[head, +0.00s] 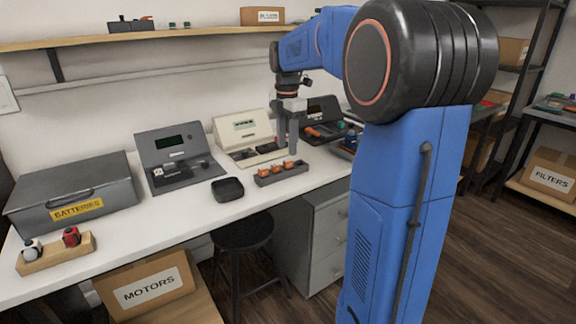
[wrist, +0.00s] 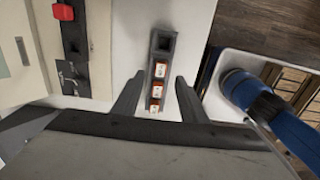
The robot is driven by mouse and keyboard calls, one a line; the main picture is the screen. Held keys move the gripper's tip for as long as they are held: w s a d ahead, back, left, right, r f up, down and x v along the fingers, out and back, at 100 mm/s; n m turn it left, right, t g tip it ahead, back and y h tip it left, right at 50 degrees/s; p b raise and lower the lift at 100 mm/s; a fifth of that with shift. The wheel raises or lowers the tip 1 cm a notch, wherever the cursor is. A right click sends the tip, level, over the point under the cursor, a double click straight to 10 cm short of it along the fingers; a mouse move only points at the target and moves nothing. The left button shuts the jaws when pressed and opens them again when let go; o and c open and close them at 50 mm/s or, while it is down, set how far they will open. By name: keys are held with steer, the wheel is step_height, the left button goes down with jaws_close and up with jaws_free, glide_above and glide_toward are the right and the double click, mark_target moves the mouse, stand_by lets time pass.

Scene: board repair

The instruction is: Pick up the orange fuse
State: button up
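Several orange fuses stand in a row in a dark grey holder (head: 297,172) near the front edge of the white workbench. In the head view, one orange fuse (head: 264,172) is at the left, another (head: 289,165) at the right. In the wrist view, three fuses with white labels show: a far one (wrist: 160,70), a middle one (wrist: 157,91) and a near one (wrist: 155,108). The holder's far socket (wrist: 164,42) is empty. My gripper (head: 287,148) points down above the holder. Its fingers (wrist: 160,76) are open, apart on either side of the row, with nothing between them held.
A black tray (head: 228,189) lies left of the holder. A beige console (head: 243,128) and a grey console (head: 172,148) stand behind. A grey batteries case (head: 75,185) and a wooden block (head: 57,254) are at the left. A black stool (head: 243,232) stands in front.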

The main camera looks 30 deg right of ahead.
mark_target(288, 160)
steer(key=shift+d+f, duration=0.15)
steer(key=shift+f, duration=2.4)
jaws_close()
